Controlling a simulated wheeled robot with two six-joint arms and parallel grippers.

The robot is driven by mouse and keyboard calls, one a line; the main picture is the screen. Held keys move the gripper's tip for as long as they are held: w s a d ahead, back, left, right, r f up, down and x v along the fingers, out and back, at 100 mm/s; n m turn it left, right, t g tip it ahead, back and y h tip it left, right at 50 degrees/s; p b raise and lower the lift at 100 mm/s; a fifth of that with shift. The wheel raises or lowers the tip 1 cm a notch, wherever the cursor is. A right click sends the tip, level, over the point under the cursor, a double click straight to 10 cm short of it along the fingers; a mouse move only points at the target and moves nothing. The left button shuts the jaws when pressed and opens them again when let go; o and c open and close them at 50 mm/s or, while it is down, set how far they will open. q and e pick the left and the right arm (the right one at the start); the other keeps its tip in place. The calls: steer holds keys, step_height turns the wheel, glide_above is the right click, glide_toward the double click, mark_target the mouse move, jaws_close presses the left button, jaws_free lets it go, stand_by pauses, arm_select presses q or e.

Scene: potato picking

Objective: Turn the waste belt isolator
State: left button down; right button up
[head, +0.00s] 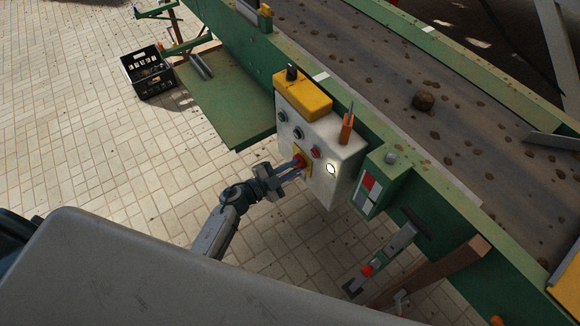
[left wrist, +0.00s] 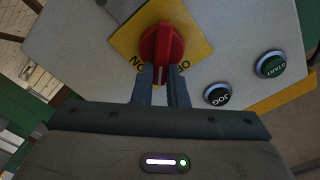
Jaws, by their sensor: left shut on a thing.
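The isolator is a red rotary knob (left wrist: 161,42) on a yellow plate (left wrist: 198,32) marked ON and OFF. In the head view the red knob (head: 299,161) sits low on the front of a grey control box (head: 328,185). My left gripper (left wrist: 160,80) is shut on the knob's lower part, one finger on each side. In the head view my left gripper (head: 290,172) reaches the box from the lower left. The knob's pale mark points between the fingers, between the ON and OFF words. My right gripper is not in view.
START (left wrist: 270,64) and JOG (left wrist: 217,94) buttons sit beside the knob. A lit white lamp (head: 331,169) and an orange-handled tool (head: 346,128) are on the box. The conveyor belt (head: 380,75) with potatoes runs behind. A black crate (head: 128,64) stands on the paved floor.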

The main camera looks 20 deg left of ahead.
arm_select(q)
steer(key=shift+s+d+f+m+b, duration=0.1)
steer(key=shift+f+m+b, duration=0.35)
steer(key=shift+m, duration=1.1)
steer(key=shift+s+d+f+m+b, duration=0.1)
steer(key=shift+m+b, duration=0.6)
steer(key=shift+m, duration=0.9)
steer(key=shift+f+m+b, duration=0.2)
steer(key=shift+m+b, duration=0.4)
steer(key=shift+m, duration=0.95)
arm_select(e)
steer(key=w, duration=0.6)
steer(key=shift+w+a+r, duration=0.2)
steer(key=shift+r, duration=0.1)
arm_select(q)
steer(key=c, duration=1.4)
jaws_free()
steer(key=shift+c, duration=0.2)
steer(key=shift+s, duration=0.1)
